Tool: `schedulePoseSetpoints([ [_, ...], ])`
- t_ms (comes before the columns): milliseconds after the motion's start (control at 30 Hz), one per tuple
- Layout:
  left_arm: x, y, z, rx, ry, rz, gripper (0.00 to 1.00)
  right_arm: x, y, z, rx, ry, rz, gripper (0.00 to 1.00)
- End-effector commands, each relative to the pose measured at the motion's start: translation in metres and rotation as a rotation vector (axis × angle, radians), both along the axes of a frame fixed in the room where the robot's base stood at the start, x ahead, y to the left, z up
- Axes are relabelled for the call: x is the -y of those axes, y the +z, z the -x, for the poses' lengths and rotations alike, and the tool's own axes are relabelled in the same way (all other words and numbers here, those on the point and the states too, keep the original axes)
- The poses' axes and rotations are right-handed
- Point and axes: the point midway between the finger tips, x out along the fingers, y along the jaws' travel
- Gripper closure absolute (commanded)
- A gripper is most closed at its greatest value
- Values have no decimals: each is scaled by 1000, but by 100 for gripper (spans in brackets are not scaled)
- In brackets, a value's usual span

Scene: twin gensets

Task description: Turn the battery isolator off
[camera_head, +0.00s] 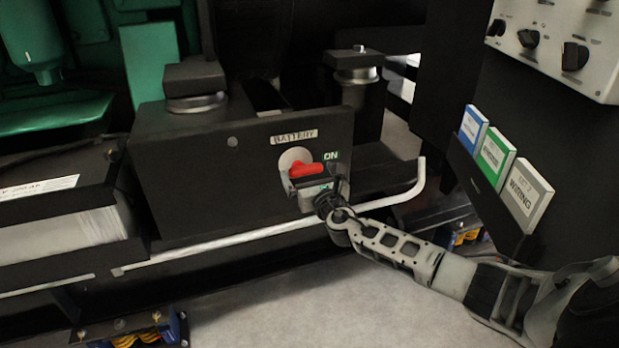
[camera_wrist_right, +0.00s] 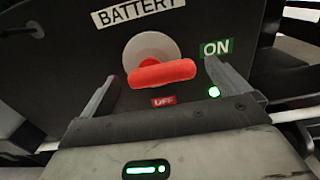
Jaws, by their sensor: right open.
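The battery isolator has a red handle (camera_head: 306,169) on a pale round disc (camera_head: 294,157), set in a black panel (camera_head: 200,150) under a BATTERY label (camera_head: 294,137). The handle lies about level and points right, towards the green ON label (camera_head: 330,155). In the wrist view the red handle (camera_wrist_right: 162,73) sits between the fingers, with the red OFF label (camera_wrist_right: 163,101) below it. My right gripper (camera_head: 318,178) is open in front of the handle, one finger on each side; contact cannot be told. It partly hides the lower panel in the head view. My left gripper is not in view.
A pale bent rail (camera_head: 250,235) runs along the panel's lower front, close to my right wrist. A battery (camera_head: 65,215) stands at left. Upright booklets (camera_head: 494,157) stand in a black holder at right, below a control box with knobs (camera_head: 575,56). Grey floor is clear in front.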

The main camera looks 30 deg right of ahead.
Motion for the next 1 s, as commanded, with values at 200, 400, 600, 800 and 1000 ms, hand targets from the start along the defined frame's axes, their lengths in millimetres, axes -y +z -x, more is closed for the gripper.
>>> schedulePoseSetpoints([
  [200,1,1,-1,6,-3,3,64,1,0,-4,0,0,0,0],
  [400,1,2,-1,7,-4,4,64,1,0,-4,0,0,0,19],
  [600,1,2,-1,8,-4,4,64,1,0,-4,0,0,-1,43],
  [800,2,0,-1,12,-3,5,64,1,-1,-4,6,0,-24,43],
  [1000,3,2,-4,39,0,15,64,1,-3,-3,27,1,-112,43],
])
